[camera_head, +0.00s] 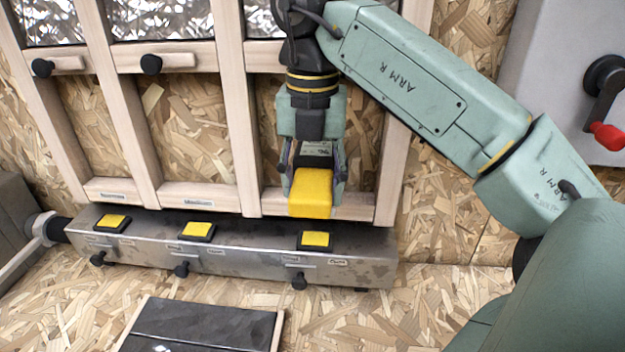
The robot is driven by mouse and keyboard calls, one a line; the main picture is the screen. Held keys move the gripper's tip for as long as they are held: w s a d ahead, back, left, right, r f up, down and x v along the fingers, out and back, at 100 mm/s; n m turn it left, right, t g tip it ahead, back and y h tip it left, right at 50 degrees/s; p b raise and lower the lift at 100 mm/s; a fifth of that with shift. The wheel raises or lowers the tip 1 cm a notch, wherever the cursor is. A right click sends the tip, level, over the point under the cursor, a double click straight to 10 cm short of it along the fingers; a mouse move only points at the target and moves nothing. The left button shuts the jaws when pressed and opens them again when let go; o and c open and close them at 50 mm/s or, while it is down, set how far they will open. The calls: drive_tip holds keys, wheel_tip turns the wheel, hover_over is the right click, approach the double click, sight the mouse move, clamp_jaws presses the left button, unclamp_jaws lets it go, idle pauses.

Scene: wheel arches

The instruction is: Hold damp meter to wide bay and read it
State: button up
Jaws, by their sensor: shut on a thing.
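My gripper (313,178) points down and is shut on a block-shaped damp meter (310,195), which has a yellow lower end and a grey upper part with dark markings. The markings are too small to read. The middle bay (190,135) and left bay (95,130) are to the left, with chipboard showing behind.
A metal ledge (230,255) with several black knobs and three yellow pads (315,240) runs below the frame. A dark panel (200,325) lies in front. A grey box with a red-handled lever (605,130) is at right. Black knobs sit on crosspieces (180,60) in the left and middle bays.

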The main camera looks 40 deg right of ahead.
drive_tip(key=shift+o, duration=0.2)
drive_tip(key=shift+w+d+r, duration=0.1)
drive_tip(key=shift+w+d, duration=0.2)
drive_tip(key=shift+d, duration=0.05)
idle(0.7)
drive_tip(key=shift+s+a+b, duration=0.35)
drive_tip(key=shift+c, duration=0.2)
drive_tip(key=s+a+b, duration=0.2)
drive_tip(key=s+a, duration=0.4)
drive_tip(key=a, duration=0.1)
idle(0.5)
